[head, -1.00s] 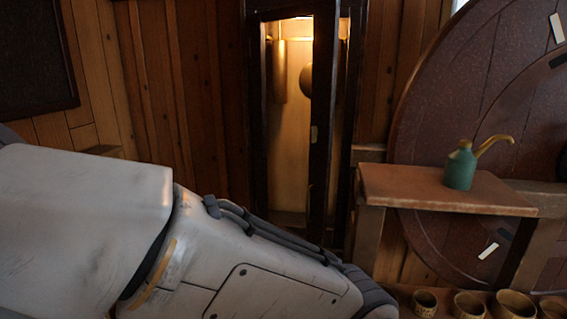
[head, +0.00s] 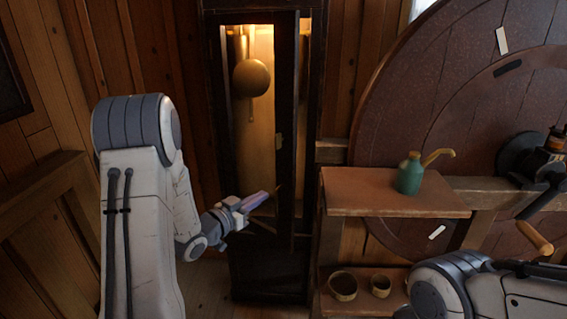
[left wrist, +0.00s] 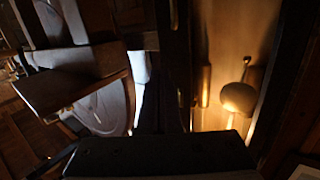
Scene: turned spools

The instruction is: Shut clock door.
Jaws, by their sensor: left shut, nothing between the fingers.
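The tall dark clock case (head: 217,150) stands at the back, lit warm inside, with a round brass pendulum bob (head: 251,78). Its narrow dark-framed clock door (head: 286,110) appears ajar, standing out from the case at the right of the lit opening. A small pale latch plate is on its frame. My left gripper (head: 262,198) is shut and empty, low in front of the opening, close to the door's left side; whether it touches is unclear. The left wrist view shows the lit interior with the bob (left wrist: 238,97) beside the dark door frame (left wrist: 172,70). My right gripper is not visible.
A wooden bench (head: 395,192) with a green oil can (head: 409,175) stands right of the clock. Wooden cups (head: 343,286) sit on a lower shelf. A large round wheel (head: 400,110) rises behind. My right arm is at the lower right.

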